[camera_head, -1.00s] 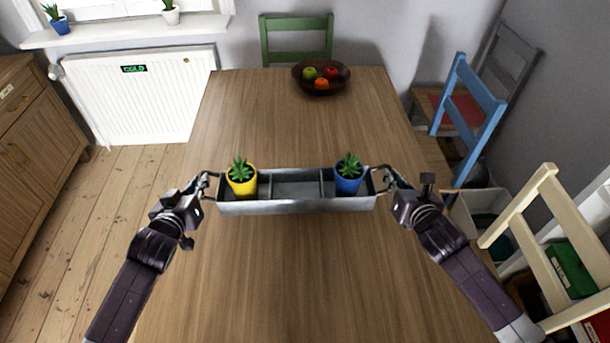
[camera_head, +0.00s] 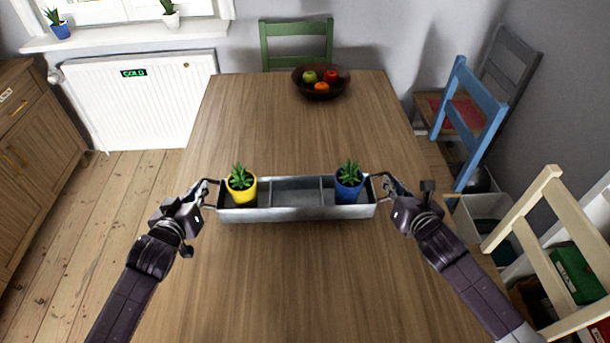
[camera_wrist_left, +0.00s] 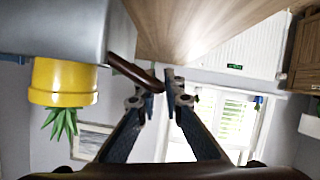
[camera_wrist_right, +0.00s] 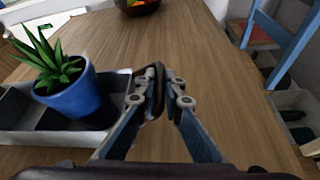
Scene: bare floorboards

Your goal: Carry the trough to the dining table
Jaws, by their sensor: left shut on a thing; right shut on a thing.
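The grey metal trough (camera_head: 296,214) is level over the near middle of the wooden dining table (camera_head: 290,125); I cannot tell whether it touches the top. A yellow pot (camera_head: 242,190) with a succulent stands in its left compartment, a blue pot (camera_head: 348,187) with another in its right one. The middle compartment is empty. My left gripper (camera_head: 207,190) is shut on the left end handle, which also shows in the left wrist view (camera_wrist_left: 135,73). My right gripper (camera_head: 388,188) is shut on the right end handle, seen in the right wrist view (camera_wrist_right: 159,90).
A dark fruit bowl (camera_head: 318,92) stands at the table's far end. A green chair (camera_head: 296,42) is behind it; a blue chair (camera_head: 470,110) and a cream chair (camera_head: 550,260) stand at the right. The tabletop between trough and bowl is clear.

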